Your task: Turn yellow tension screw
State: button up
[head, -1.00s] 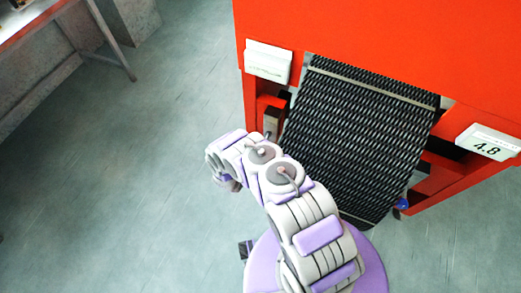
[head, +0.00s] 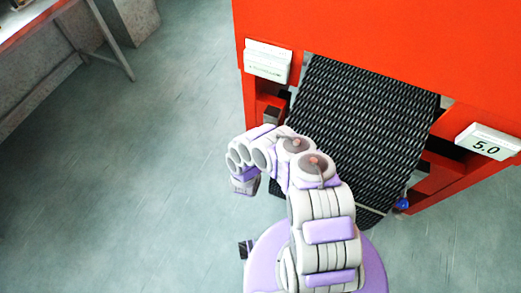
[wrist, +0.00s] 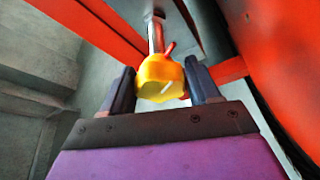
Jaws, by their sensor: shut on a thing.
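The yellow tension screw (wrist: 160,78) has a faceted yellow head with a white mark on its face. It sits at the end of a metal shaft (wrist: 155,35) in the wrist view. My gripper (wrist: 163,70) is shut on the yellow head, with one dark finger on each side. In the head view my arm hides the screw, and the fingers cannot be made out. The black mesh belt (head: 365,120) slopes down out of the red machine (head: 390,45), to the right of my bent arm.
A white display (head: 487,141) on the machine's right reads 5.0. A white labelled box (head: 267,61) is at its left. A blue knob (head: 402,204) sits by the belt's lower right. A bench (head: 40,25) stands far left, with clear floor (head: 150,170) between.

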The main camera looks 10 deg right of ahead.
jog(key=shift+m, duration=0.4)
jog(key=shift+y, duration=0.3)
jog(key=shift+f, duration=0.1)
jog(key=o, duration=1)
